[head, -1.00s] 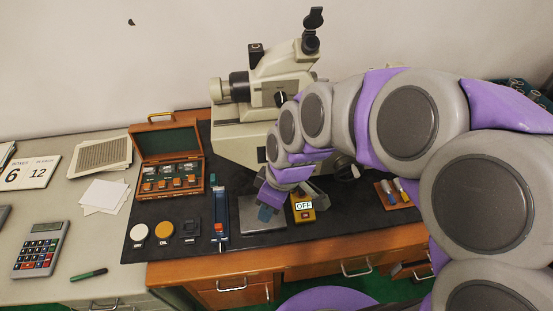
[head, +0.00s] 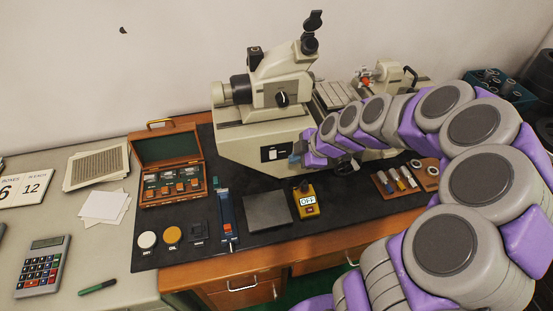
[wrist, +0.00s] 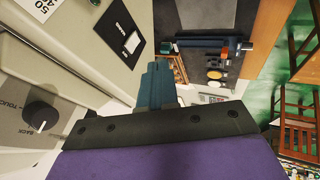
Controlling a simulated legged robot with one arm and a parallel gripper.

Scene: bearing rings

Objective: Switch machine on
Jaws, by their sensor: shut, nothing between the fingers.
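The cream machine (head: 240,143) with an eyepiece head stands at the back of the black mat. Its front face carries a black panel (head: 266,154) with a white switch (head: 272,155). The panel (wrist: 112,22) and white switch (wrist: 132,42) also show in the wrist view, ahead of the fingers and to their left. A yellow box (head: 307,212) with a black knob on top and a label reading OFF stands on the mat. My gripper (head: 295,158) is shut and empty, just right of the panel; its teal fingertips (wrist: 156,70) appear apart from the switch.
A grey plate (head: 267,210) and a blue tool (head: 226,215) lie left of the yellow box. An open wooden case (head: 170,198) is farther left. A wooden tray (head: 392,186) of small tools lies below my arm at right. A dark control knob (wrist: 40,116) shows close in the wrist view.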

